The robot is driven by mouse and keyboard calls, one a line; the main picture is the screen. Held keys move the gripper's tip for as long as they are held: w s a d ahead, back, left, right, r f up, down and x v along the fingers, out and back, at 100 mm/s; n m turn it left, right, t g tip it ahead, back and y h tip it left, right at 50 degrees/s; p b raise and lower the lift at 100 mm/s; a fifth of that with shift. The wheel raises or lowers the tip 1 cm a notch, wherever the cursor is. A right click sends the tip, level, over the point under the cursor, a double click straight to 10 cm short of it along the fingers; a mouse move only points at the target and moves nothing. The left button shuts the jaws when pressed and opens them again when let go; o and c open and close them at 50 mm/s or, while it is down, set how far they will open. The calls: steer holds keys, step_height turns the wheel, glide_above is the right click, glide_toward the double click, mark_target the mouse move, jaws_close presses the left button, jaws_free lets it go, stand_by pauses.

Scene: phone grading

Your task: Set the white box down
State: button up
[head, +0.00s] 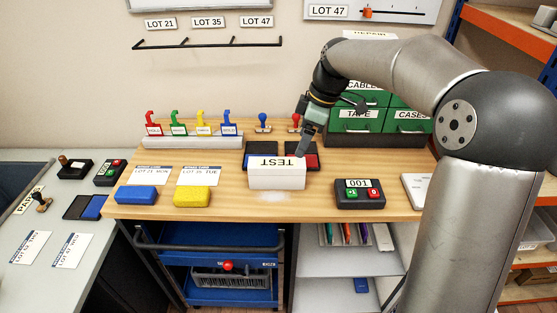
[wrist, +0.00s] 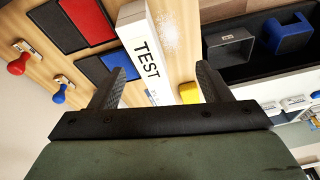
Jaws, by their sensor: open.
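The white box (head: 277,178) stands on the wooden tabletop near its front edge, in the middle of the head view. Its TEST label reads upside down there. My gripper (head: 304,150) is at the box's back right, just above the tabletop. In the wrist view the fingers (wrist: 164,78) are spread apart, and the white box (wrist: 148,58) shows between and beyond them, nearer the left finger. I see no finger closed on it. Whether a finger touches it I cannot tell.
Blue and red ink pads (head: 303,160) lie behind the box. A dark counter (head: 360,194) showing 001 stands to its right. Yellow (head: 192,197) and blue (head: 136,195) pads lie to its left. Green drawers (head: 358,123) stand at the back right. Bare wood shows around the box.

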mark_target(282, 162)
steer(key=w+a+f, duration=0.1)
steer(key=f, duration=0.2)
steer(key=w+a+f+n+p, duration=0.1)
steer(key=a+f, duration=0.1)
steer(key=f, duration=0.2)
steer(key=w+a+f+n+y+p, duration=0.1)
steer(key=a+f, duration=0.1)
steer(key=f, duration=0.1)
steer(key=shift+w+f, duration=0.15)
steer(key=shift+w, duration=0.1)
steer(key=p+x, duration=0.1)
steer(key=x, duration=0.1)
steer(key=p+x, duration=0.1)
steer(key=x, duration=0.1)
steer(key=shift+s+a+f, duration=0.2)
steer(key=shift+a+f, duration=0.05)
steer(key=shift+a, duration=0.2)
steer(key=shift+f, duration=0.3)
steer(key=c, duration=1.4)
steer(key=shift+o, duration=0.2)
steer(key=shift+r, duration=0.1)
